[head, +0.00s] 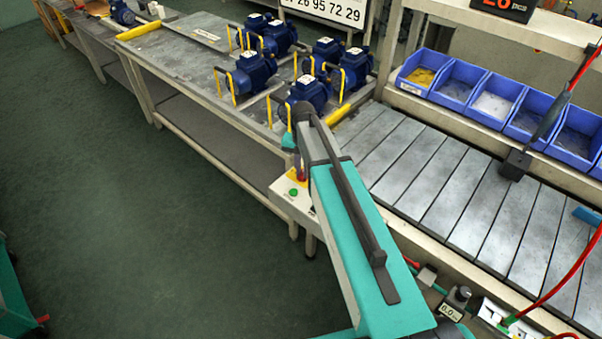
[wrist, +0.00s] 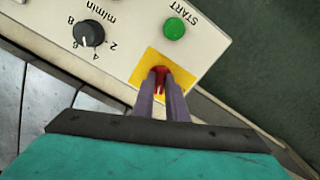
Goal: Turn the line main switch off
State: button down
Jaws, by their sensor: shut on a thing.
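The line main switch (wrist: 159,69) is a red rotary handle on a yellow plate (wrist: 149,62), set in a pale control box (wrist: 208,52). In the wrist view my gripper (wrist: 161,84) has its two dark fingers closed around the red handle. The fingers hide part of the handle, and I cannot read its position or any mark beside it. In the head view the control box (head: 282,200) is at the near edge of the line, partly hidden by my arm.
A green START button (wrist: 174,28) and a black m/min speed knob (wrist: 88,34) sit on the same box. Blue pumps (head: 254,72) stand on the bench behind. A slatted conveyor (head: 440,185) and blue bins (head: 492,100) lie to the right. Open green floor (head: 120,220) is at left.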

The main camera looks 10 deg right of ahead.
aim_at(302, 173)
jog(key=n+b, duration=0.2)
jog(key=n, duration=0.5)
jog(key=shift+s+d+f, duration=0.1)
jog(key=n+b, duration=0.1)
jog(key=n, duration=0.4)
jog(key=shift+n, duration=0.4)
jog(key=c, duration=1.8)
grip_release()
jog(key=shift+o, duration=0.2)
jog(key=shift+r+b, duration=0.25)
jog(key=shift+b, duration=0.05)
jog(key=shift+r, duration=0.45)
notch_tip(302, 173, up, 13)
jog(key=b, duration=0.3)
jog(key=shift+f, duration=0.2)
